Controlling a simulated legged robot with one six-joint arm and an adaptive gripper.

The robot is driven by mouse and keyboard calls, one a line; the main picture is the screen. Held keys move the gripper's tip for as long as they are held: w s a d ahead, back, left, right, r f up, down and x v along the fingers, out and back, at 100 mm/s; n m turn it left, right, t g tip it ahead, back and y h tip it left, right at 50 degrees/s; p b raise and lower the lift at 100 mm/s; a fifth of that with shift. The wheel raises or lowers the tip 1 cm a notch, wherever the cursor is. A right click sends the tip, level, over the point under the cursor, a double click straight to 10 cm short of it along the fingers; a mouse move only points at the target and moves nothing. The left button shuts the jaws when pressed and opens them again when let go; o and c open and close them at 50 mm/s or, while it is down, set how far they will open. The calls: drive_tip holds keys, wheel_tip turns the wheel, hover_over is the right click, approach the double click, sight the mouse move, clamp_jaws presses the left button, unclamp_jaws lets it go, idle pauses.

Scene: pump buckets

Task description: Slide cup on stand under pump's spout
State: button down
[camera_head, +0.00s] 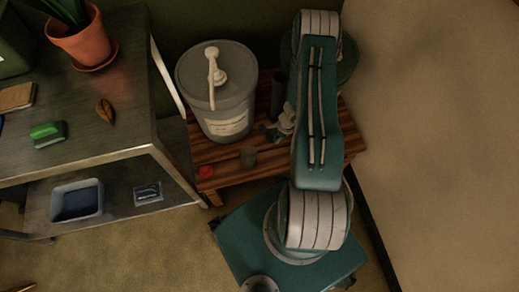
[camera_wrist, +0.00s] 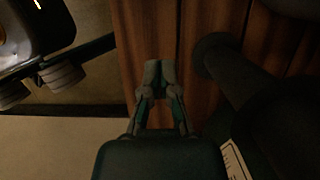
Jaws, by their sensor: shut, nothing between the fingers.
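A grey bucket (camera_head: 222,105) with a white pump (camera_head: 215,75) on its lid stands on the wooden bench (camera_head: 225,165) in the head view. The pump's spout points toward the front of the bench. A small, dim, see-through cup-like thing (camera_head: 249,155) is on the bench in front of the bucket; whether it rests on a stand is too dark to tell. My gripper (camera_head: 271,129) is to the right of the bucket, apart from the cup-like thing. In the wrist view my gripper (camera_wrist: 159,72) is shut and empty above the bench planks. The cup is not clear there.
A small red object (camera_head: 206,171) lies at the bench's front left. A dark green container (camera_head: 347,62) is partly hidden behind my arm. A dark rounded part (camera_wrist: 215,55) lies close right of my fingers. A metal table (camera_head: 130,135) stands left.

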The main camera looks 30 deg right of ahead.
approach(249, 158)
drive_tip(key=s+d+f, duration=0.2)
drive_tip(key=d+f, duration=0.1)
drive_tip(key=s+d+f, duration=0.1)
drive_tip(key=d, duration=0.1)
drive_tip(key=shift+f, duration=0.35)
drive_tip(key=a, duration=0.1)
drive_tip(key=w+a, duration=0.1)
drive_tip(key=a, duration=0.1)
drive_tip(key=shift+a+r, duration=0.15)
drive_tip(key=shift+a, duration=0.35)
drive_tip(key=shift+d, duration=0.2)
drive_tip(key=shift+a, duration=0.1)
